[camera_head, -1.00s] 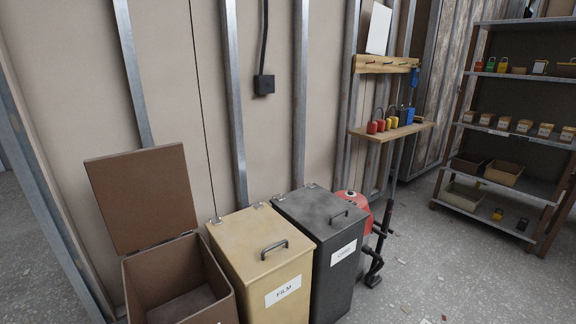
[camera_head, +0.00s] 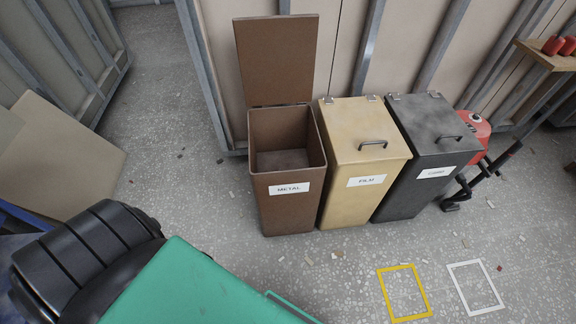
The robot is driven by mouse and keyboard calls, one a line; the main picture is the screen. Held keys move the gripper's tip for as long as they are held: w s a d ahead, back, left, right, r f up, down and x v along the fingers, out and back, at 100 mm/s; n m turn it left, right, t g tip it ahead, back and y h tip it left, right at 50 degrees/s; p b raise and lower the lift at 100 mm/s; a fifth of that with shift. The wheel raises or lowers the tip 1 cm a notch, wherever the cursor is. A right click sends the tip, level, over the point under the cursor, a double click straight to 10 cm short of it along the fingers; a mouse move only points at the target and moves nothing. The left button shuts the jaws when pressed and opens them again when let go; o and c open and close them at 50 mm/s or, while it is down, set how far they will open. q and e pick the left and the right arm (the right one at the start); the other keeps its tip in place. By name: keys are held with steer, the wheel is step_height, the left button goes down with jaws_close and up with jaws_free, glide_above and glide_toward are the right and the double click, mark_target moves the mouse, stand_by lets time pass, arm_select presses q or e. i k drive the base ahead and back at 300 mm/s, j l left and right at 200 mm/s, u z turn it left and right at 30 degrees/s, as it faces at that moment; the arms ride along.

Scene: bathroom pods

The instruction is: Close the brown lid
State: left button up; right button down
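The brown lid (camera_head: 275,58) stands open and upright at the back of the brown bin (camera_head: 289,207), against the wall. The bin carries a white label reading METAL, and its inside looks empty. Neither gripper shows in the head view. A black ribbed part and a green panel at the lower left are in the foreground, and the black part looks like my arm. Nothing of mine touches the lid.
A tan FILM bin (camera_head: 365,145) and a dark grey bin (camera_head: 432,130), both shut, stand right of the brown bin. A red object (camera_head: 474,135) stands beyond. Yellow (camera_head: 381,292) and white (camera_head: 464,291) floor outlines lie in front. Cardboard-coloured panel (camera_head: 65,165) is at left.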

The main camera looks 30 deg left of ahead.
mark_target(276, 56)
steer(key=u, duration=0.95)
